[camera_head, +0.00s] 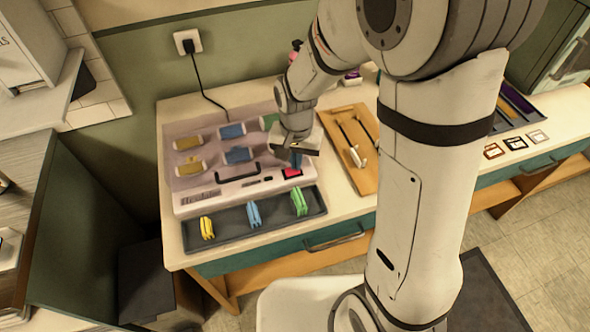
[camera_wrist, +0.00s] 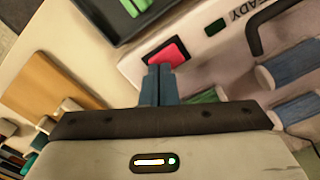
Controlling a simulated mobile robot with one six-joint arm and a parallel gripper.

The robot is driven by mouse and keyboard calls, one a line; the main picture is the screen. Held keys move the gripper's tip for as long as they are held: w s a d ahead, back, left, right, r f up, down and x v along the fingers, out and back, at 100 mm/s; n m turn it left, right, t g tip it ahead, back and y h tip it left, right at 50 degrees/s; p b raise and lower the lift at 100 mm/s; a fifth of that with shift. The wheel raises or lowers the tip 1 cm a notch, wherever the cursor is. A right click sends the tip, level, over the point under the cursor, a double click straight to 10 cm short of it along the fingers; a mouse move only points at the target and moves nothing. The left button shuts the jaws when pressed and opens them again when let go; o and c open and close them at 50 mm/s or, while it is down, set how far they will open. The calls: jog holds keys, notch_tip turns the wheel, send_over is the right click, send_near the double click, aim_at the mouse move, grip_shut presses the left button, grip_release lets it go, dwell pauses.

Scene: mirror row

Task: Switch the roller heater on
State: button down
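The roller heater (camera_head: 185,209) is a pale box on the counter with yellow, blue and green rollers on top and a black handle (camera_head: 240,175). Its red switch (camera_head: 291,173) is at the front right corner; it also shows in the wrist view (camera_wrist: 168,53), partly covered by my fingers. A small dark green light window (camera_wrist: 214,27) sits beside the lettering "READY" in the wrist view. My gripper (camera_head: 295,160) points down just above the switch, its blue fingers (camera_wrist: 157,82) together and empty. I cannot tell whether the fingertips touch the switch.
A dark tray (camera_head: 270,226) with yellow, blue and green clips lies in front of the heater. A wooden board (camera_head: 345,120) with long tools lies to its right. A plug and cord (camera_head: 189,46) hang from the wall outlet behind. My arm hides part of the counter.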

jog(key=shift+r+p, duration=2.5)
jog(key=shift+r, duration=0.95)
jog(key=s+d+r+n+t, duration=0.2)
jog(key=s+d+r+t, duration=0.1)
jog(key=s+d+r, duration=1)
jog(key=shift+r+n, duration=0.4)
jog(key=shift+r, duration=0.25)
jog(key=shift+w, duration=0.15)
